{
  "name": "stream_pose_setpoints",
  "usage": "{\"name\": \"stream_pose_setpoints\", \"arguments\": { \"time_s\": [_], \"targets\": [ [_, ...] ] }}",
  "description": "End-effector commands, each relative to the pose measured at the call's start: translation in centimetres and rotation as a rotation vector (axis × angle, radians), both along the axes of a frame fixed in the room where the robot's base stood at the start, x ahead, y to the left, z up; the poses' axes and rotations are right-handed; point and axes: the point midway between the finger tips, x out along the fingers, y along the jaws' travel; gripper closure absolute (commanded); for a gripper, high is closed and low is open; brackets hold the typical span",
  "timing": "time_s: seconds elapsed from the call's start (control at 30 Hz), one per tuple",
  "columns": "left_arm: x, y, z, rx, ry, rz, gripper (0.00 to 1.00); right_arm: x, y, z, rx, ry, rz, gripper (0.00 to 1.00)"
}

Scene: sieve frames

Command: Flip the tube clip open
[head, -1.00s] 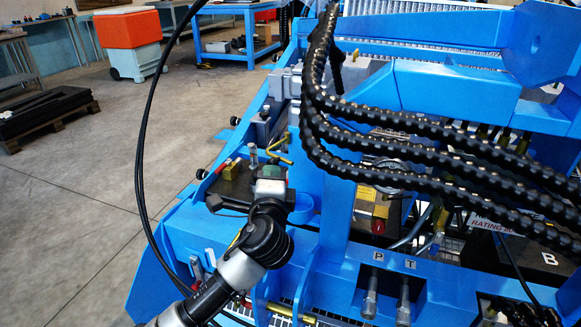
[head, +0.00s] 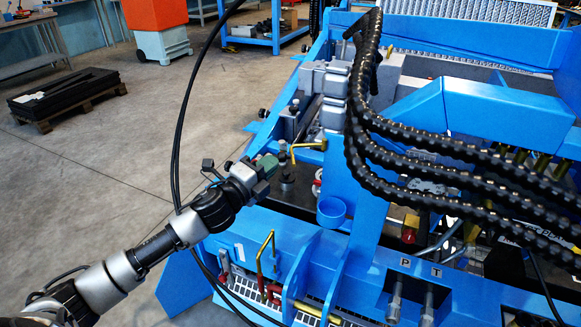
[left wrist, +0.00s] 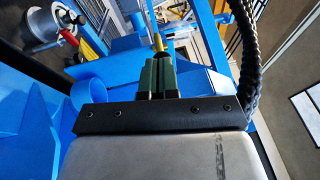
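No part in view can be told for certain as the tube clip. In the head view, my left gripper (head: 270,165) reaches in from the left, over the dark plate on the blue machine frame, beside a short metal post (head: 285,172) and left of a bent yellow lever (head: 310,147). In the left wrist view, its green fingers (left wrist: 157,75) are close together, with a brass-coloured piece (left wrist: 158,43) at or just beyond their tips. Whether they touch or grip it cannot be told. My right gripper is not in view.
Thick black ribbed hoses (head: 420,140) hang across the machine at right. A blue cup-like ring (head: 332,210) sits below right of the gripper. A yellow hooked rod (head: 267,250) stands at the front. Open floor (head: 110,165) lies to the left.

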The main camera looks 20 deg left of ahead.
Motion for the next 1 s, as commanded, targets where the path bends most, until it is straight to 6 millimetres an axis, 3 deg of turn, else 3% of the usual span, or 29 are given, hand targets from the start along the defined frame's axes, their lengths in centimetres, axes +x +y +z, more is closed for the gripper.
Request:
{"name": "stream_pose_setpoints", "arguments": {
  "time_s": [0.4,0.53,1.0],
  "targets": [
    [3.5,4.6,0.2,0.004,-0.002,-0.046,1.0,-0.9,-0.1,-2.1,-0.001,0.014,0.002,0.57],
    [4.4,5.1,0.1,0.002,-0.002,-0.125,1.0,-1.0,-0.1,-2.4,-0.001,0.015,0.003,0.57],
    [5.9,5.8,0.0,0.001,-0.001,-0.12,1.0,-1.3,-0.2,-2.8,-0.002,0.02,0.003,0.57]
  ]
}}
